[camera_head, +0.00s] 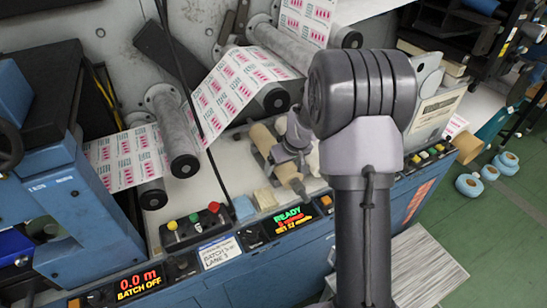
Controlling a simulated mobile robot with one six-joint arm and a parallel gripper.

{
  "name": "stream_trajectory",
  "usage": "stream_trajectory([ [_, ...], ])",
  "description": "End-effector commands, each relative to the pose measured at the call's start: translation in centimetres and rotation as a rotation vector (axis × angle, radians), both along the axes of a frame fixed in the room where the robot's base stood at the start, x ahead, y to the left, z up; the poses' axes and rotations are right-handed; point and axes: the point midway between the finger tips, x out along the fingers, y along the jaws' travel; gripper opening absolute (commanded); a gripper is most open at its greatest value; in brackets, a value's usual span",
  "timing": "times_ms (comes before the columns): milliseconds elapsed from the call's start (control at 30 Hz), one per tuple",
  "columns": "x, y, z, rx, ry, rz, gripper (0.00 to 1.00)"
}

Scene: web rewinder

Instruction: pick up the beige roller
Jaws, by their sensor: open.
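The beige roller (263,139) lies on the pale machine bed, left of my forearm in the camera_head view. It slants from upper left to lower right, and its lower end (287,172) shows below my gripper. My gripper (284,158) is over the middle of the roller and hides that part. It is open by its look, but its fingertips are small and partly hidden. I cannot tell whether they touch the roller.
A printed web (226,90) runs over grey rollers (176,135) behind and left. A thin black rod stands left of the beige roller. Sponge-like blocks (265,198) and the control panel with a READY display (289,219) lie in front. A tan roll (467,147) is at right.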

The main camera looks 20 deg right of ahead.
Motion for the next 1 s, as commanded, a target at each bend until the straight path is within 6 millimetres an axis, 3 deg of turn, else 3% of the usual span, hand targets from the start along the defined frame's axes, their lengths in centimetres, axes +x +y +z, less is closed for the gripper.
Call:
stream_trajectory([
  [133, 0.0, 0.0, 0.2, 0.0, -0.001, 0.0, 0.83],
  [567, 0.0, 0.0, 0.2, 0.0, -0.001, 0.0, 0.0],
  [1000, 0.1, -0.1, 1.4, -0.002, -0.005, -0.001, 0.0],
])
